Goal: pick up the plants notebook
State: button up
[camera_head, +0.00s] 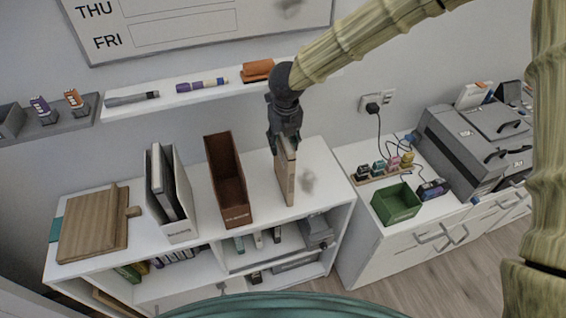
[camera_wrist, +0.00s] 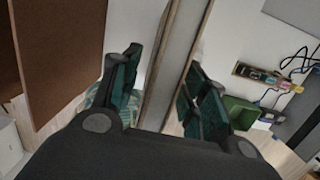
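A thin tan notebook (camera_head: 285,177) stands upright on the white shelf top, right of the brown file box; its cover title is not readable, so I cannot confirm it is the plants notebook. My gripper (camera_head: 285,143) is over its top edge, pointing down. In the wrist view the notebook (camera_wrist: 174,65) runs between the two fingers of my gripper (camera_wrist: 165,88). The right finger is close against it or touching. A narrow gap shows at the left finger, so the gripper looks open around the notebook. The fingertips are partly hidden in the head view.
The brown file box (camera_head: 229,183) stands just left, also large in the wrist view (camera_wrist: 65,50). A white file holder (camera_head: 180,205) and wooden boards (camera_head: 92,225) are further left. A wall ledge (camera_head: 190,95) with markers is behind. A green bin (camera_head: 396,203) is on the right cabinet.

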grip_shut()
jog(key=shift+r, duration=0.1)
